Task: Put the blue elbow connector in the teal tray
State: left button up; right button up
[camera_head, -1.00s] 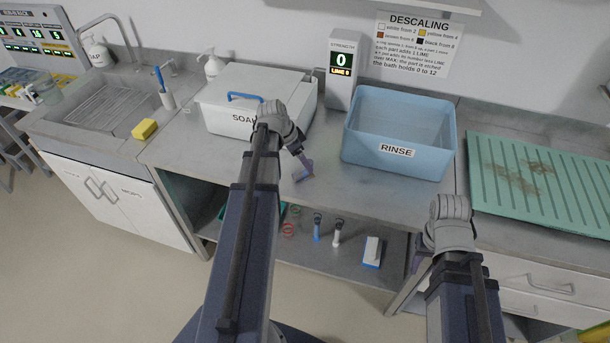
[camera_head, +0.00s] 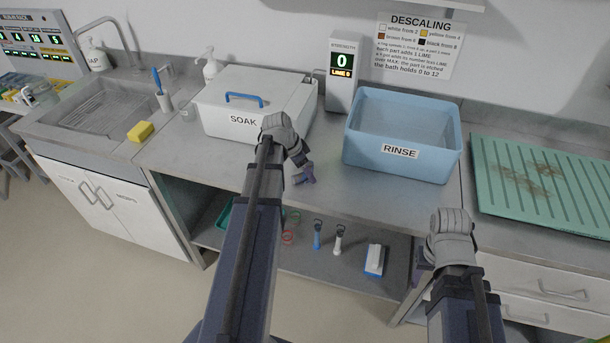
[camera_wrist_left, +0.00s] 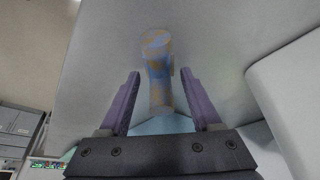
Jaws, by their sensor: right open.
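In the left wrist view, a blue tubular piece with tan patches (camera_wrist_left: 157,70), seemingly the elbow connector, lies on the grey counter. My left gripper (camera_wrist_left: 160,90) has its two purple fingers apart, one on each side of the piece's near end, with gaps visible. In the head view my left gripper (camera_head: 304,174) is low over the counter in front of the soak box and hides the piece. A teal ribbed tray (camera_head: 500,180) with brown stains lies at the right. My right gripper (camera_head: 421,273) is open, mostly hidden behind its wrist, near the counter's front edge.
The white soak box (camera_head: 222,122) stands behind my left gripper. The blue rinse tub (camera_head: 400,152) stands between it and the ribbed tray. A teal edge (camera_head: 224,213) and several small tools are on the lower shelf. Counter before the tub is clear.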

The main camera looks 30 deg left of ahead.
pick_arm(q)
grip_shut()
dwell(0.3)
jog(key=shift+r, duration=0.1)
notch_tip(320, 180, up, 10)
jog(key=p, duration=1)
